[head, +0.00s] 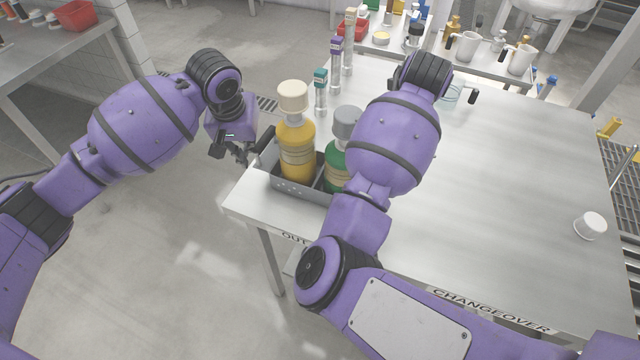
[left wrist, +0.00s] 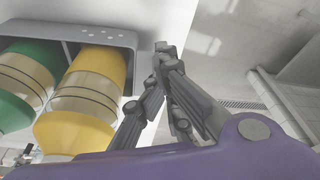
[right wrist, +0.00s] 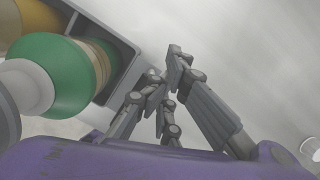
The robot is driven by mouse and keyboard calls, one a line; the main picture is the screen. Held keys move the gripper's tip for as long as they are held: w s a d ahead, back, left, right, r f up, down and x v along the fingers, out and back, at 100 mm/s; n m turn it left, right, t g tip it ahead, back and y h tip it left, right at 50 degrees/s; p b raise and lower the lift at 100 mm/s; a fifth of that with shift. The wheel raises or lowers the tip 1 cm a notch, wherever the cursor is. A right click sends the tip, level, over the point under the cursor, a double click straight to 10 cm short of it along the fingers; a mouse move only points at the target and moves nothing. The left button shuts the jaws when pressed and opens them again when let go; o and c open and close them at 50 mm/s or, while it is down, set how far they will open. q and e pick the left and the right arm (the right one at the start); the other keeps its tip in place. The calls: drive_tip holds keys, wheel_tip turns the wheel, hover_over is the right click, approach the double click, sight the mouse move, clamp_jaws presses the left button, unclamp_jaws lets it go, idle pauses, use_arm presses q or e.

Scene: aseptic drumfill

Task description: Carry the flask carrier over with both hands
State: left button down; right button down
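The flask carrier is a grey open tray (head: 296,190) on the left front corner of the steel table. It holds a yellow flask (head: 297,140) with a cream cap and a green flask (head: 335,170) with a grey cap. Neither finger gap is clear.
The table (head: 500,190) is largely clear right of the carrier, with a white cap (head: 590,225) at its right side. Several capped tubes (head: 336,62) stand behind the carrier. A back table holds white jugs (head: 467,46) and bottles. Open floor lies left.

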use_arm(q)
drive_tip(key=shift+a+r, duration=0.1)
drive_tip(key=shift+a, duration=0.45)
drive_tip(key=c, duration=2)
unclamp_jaws()
drive_tip(key=shift+s+a, duration=0.1)
drive_tip(key=shift+a, duration=0.35)
use_arm(e)
drive_tip(key=shift+s+d, duration=0.1)
drive_tip(key=shift+d, duration=0.95)
use_arm(q)
drive_tip(key=shift+a, duration=0.1)
use_arm(e)
drive_tip(key=c, duration=2)
unclamp_jaws()
use_arm(q)
drive_tip(key=shift+f, duration=0.2)
